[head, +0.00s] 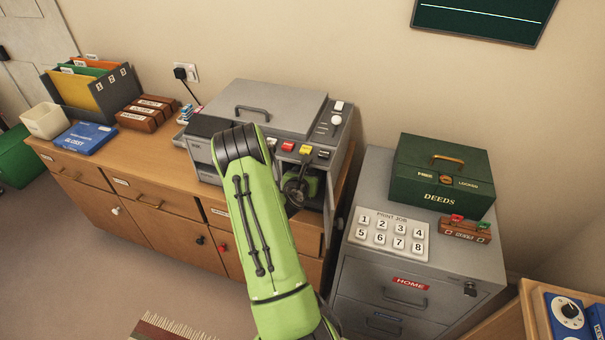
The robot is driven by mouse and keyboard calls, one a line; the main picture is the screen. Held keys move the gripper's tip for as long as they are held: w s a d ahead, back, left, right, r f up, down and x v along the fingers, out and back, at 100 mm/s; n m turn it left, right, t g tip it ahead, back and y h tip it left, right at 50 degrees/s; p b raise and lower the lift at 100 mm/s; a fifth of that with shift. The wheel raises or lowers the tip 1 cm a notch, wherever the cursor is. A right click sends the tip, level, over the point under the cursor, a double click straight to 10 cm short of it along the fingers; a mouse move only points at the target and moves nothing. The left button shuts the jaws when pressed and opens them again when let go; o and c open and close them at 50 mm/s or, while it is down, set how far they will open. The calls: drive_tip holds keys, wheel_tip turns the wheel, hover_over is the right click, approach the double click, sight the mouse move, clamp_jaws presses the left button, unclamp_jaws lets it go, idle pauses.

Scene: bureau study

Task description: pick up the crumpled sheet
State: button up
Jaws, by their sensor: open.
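My green arm reaches up to the grey copier (282,105) on the wooden cabinet. Past the bend, the far end of my arm, with my gripper (296,190), shows small and dark at the opening in the copier's front right. My gripper is open, but its fingertips are hard to make out in the shadow there. I see no crumpled sheet in the head view. The inside of the opening is mostly hidden by the arm and shadow.
Coloured buttons (305,150) line the copier's front above the opening. A grey filing cabinet (375,270) at the right bears a number keypad (389,233) and a green deeds box (442,178). A file rack (115,92) and blue packet (85,138) occupy the wooden top's left.

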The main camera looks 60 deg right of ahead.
drive_tip(key=shift+w+d+f, duration=0.15)
drive_tip(key=shift+d+f, duration=0.2)
drive_tip(key=shift+d, duration=0.2)
drive_tip(key=shift+s+a+r, duration=0.25)
drive_tip(key=shift+s+r, duration=0.1)
drive_tip(key=shift+s, duration=0.15)
drive_tip(key=shift+w+f, duration=0.1)
drive_tip(key=shift+w, duration=0.1)
drive_tip(key=c, duration=1)
drive_tip(key=shift+c, duration=0.2)
